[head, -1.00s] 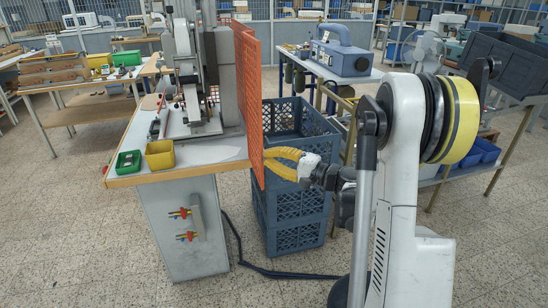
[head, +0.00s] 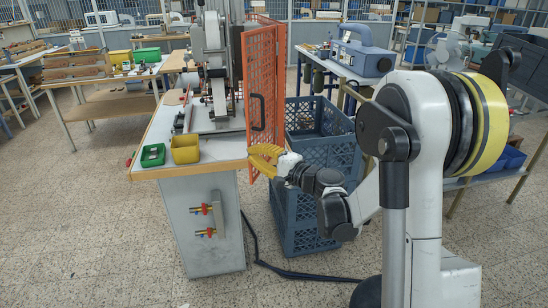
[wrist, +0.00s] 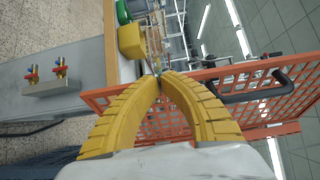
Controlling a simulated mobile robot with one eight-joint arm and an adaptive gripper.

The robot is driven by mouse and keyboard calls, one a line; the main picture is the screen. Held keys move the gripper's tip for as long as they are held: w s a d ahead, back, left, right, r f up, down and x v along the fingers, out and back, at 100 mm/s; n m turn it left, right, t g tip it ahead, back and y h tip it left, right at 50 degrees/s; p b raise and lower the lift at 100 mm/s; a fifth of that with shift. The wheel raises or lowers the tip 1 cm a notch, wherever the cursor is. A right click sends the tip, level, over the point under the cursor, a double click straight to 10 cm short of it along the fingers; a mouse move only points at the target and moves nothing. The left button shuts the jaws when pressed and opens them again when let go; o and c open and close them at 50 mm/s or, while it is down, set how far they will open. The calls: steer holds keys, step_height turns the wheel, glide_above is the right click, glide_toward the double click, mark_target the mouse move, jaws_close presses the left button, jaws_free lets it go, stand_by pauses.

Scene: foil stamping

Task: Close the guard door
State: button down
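The orange mesh guard door (head: 264,85) stands partly open, at an angle beside the foil stamping press (head: 215,65). Its dark handle (head: 257,112) faces me and also shows in the wrist view (wrist: 258,92). My gripper (head: 252,158) is low in front of the door, below the handle. In the wrist view its yellow fingers (wrist: 160,75) arch together and meet at the tips, with nothing visible between them. The orange door frame (wrist: 100,97) runs close behind the fingers. I cannot tell whether they touch it.
The press stands on a white-topped bench (head: 220,149) with a yellow bin (head: 185,155) and a green bin (head: 152,160) at its front. Stacked blue crates (head: 305,215) stand right of the bench, close to my arm. A black cable (head: 300,274) lies on the floor.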

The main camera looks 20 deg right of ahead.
steer(key=w+a+m+t+h, duration=0.1)
steer(key=w+a, duration=0.3)
steer(key=w, duration=0.5)
steer(key=w+a+m+t+h, duration=0.1)
steer(key=w+a+m+h, duration=0.1)
steer(key=w, duration=0.6)
steer(key=shift+w+a+h+b, duration=0.4)
steer(key=shift+a+h, duration=0.4)
steer(key=shift+a, duration=0.2)
